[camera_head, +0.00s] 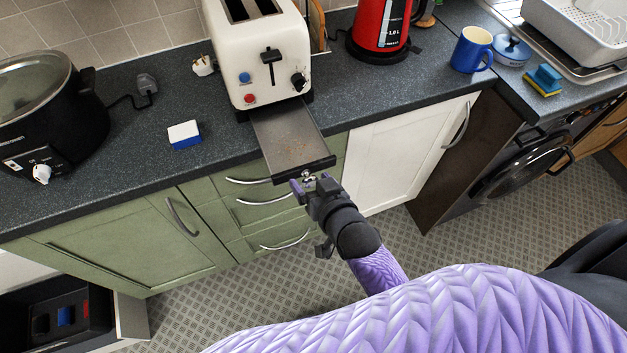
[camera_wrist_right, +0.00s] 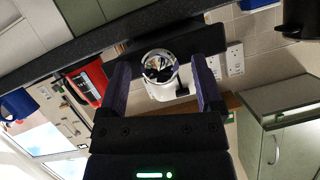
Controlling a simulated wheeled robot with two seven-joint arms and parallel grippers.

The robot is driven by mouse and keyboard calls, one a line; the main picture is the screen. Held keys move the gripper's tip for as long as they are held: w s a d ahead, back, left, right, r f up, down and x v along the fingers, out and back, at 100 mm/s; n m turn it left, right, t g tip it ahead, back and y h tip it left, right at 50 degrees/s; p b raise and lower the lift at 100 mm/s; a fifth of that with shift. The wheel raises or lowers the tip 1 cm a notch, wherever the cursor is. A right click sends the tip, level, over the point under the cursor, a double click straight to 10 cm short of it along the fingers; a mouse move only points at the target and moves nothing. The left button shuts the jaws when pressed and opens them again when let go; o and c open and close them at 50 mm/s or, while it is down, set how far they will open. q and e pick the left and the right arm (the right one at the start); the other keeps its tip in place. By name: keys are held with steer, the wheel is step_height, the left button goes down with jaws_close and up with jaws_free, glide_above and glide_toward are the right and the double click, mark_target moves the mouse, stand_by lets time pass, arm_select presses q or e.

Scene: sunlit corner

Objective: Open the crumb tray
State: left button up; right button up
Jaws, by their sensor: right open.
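The cream toaster (camera_head: 258,50) stands on the dark worktop. Its metal crumb tray (camera_head: 288,135) is slid out from the base and juts past the worktop's front edge, with brown crumbs on it. The tray has a dark front strip (camera_head: 305,167) with a shiny round knob (camera_head: 308,176). My right gripper (camera_head: 311,184) is open right at the knob. In the right wrist view the knob (camera_wrist_right: 160,65) sits between the two spread purple fingers, with gaps at the sides. My left gripper is not in view.
Green drawers (camera_head: 265,210) with curved handles lie below the tray. A blue and white sponge (camera_head: 184,135) and a black slow cooker (camera_head: 50,120) are to the left. A red kettle (camera_head: 382,27) and a blue mug (camera_head: 471,50) stand to the right.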

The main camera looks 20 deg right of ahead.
steer(key=p+v, duration=0.2)
steer(key=v, duration=0.8)
steer(key=shift+p, duration=0.35)
